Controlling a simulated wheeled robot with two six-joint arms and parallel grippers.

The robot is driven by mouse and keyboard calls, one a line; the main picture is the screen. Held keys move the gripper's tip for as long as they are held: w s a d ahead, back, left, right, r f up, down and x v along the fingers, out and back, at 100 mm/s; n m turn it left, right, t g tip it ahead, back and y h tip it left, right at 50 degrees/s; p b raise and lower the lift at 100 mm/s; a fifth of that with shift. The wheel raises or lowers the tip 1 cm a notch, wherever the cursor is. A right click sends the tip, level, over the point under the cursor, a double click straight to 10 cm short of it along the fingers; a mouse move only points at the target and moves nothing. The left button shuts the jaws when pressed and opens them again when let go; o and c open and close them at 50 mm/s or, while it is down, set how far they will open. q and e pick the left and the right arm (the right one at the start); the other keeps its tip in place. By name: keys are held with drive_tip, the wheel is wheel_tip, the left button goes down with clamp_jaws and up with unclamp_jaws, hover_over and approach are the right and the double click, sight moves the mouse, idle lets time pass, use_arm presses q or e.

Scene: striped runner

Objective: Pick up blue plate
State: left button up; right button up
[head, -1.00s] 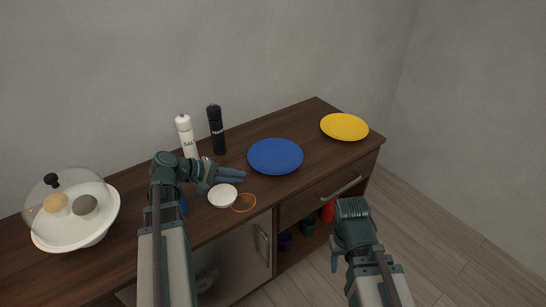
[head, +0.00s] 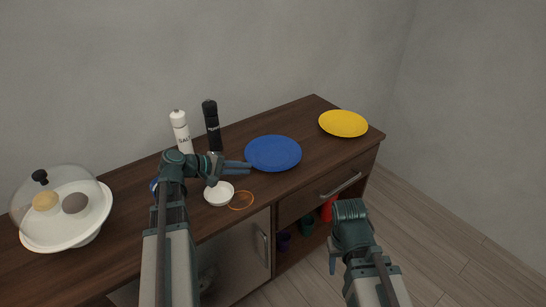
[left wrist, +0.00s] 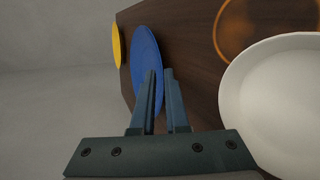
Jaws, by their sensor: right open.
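The blue plate (head: 273,152) lies flat on the wooden cabinet top, right of the middle. In the left wrist view the blue plate (left wrist: 146,60) shows ahead of the fingers, and its rim lines up between the fingertips. My left gripper (head: 249,168) is at the plate's near left edge; contact cannot be made out. In the left wrist view the left gripper (left wrist: 160,75) has its fingers a narrow gap apart. My right gripper (head: 334,268) hangs low in front of the cabinet, away from the plate; its fingers are mostly hidden.
A white bowl (head: 219,194) and an orange ring-like dish (head: 241,201) sit close below the left gripper. White (head: 180,133) and black (head: 212,127) shakers stand behind it. A yellow plate (head: 343,123) lies at right, a domed cake stand (head: 62,241) at left.

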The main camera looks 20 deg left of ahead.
sight(269, 168)
use_arm(q)
drive_tip(key=b+x, duration=0.2)
drive_tip(key=x, duration=0.3)
drive_tip(key=shift+f, duration=0.1)
drive_tip(key=shift+w+d+f, duration=0.1)
drive_tip(key=shift+w+d, duration=0.2)
drive_tip(key=shift+d, duration=0.05)
clamp_jaws()
idle(0.9)
drive_tip(key=shift+r, duration=0.2)
